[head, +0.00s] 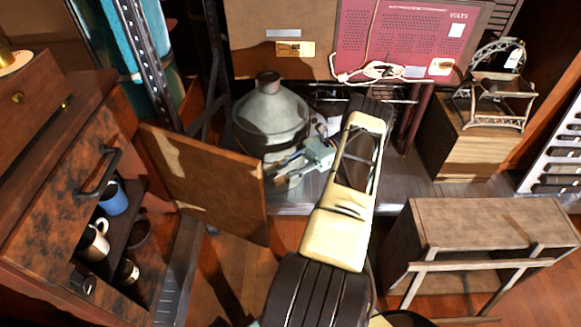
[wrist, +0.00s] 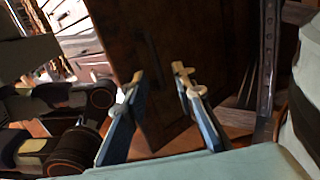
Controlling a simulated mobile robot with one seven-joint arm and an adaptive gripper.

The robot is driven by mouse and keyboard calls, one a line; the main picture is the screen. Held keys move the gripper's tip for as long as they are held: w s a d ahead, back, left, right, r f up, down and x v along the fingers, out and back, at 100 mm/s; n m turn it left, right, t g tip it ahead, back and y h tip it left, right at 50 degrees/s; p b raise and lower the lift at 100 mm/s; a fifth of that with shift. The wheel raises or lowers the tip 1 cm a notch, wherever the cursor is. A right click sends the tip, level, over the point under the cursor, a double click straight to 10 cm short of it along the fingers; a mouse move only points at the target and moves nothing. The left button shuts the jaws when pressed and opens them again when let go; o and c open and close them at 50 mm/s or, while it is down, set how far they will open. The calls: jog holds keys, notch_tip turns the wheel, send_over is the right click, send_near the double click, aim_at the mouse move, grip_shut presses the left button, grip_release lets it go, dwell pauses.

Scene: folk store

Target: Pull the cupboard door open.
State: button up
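The cupboard (head: 60,200) stands at the left in the head view, with dark mottled wood and an open compartment. Its brown door (head: 205,185) stands swung well out from the front, so the inside shows. My gripper (head: 276,171) is just right of the door's free edge in the head view, its fingers pointing toward the door. In the wrist view, my gripper (wrist: 157,77) has its two blue fingers spread apart, with nothing clearly held. The brown door panel (wrist: 165,50) shows beyond and between them; I cannot tell whether they touch it.
A blue mug (head: 113,198) and a white mug (head: 94,240) stand inside the cupboard. A black bar handle (head: 100,172) is on its front. A grey metal can (head: 270,118) stands behind my gripper. A wooden stand (head: 490,225) is at the right. Some floor shows below the door.

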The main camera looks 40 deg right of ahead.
jog(key=shift+s+d, duration=0.15)
jog(key=shift+d, duration=1)
jog(key=shift+d, duration=0.1)
jog(key=shift+s+d, duration=0.15)
jog(key=shift+d, duration=0.7)
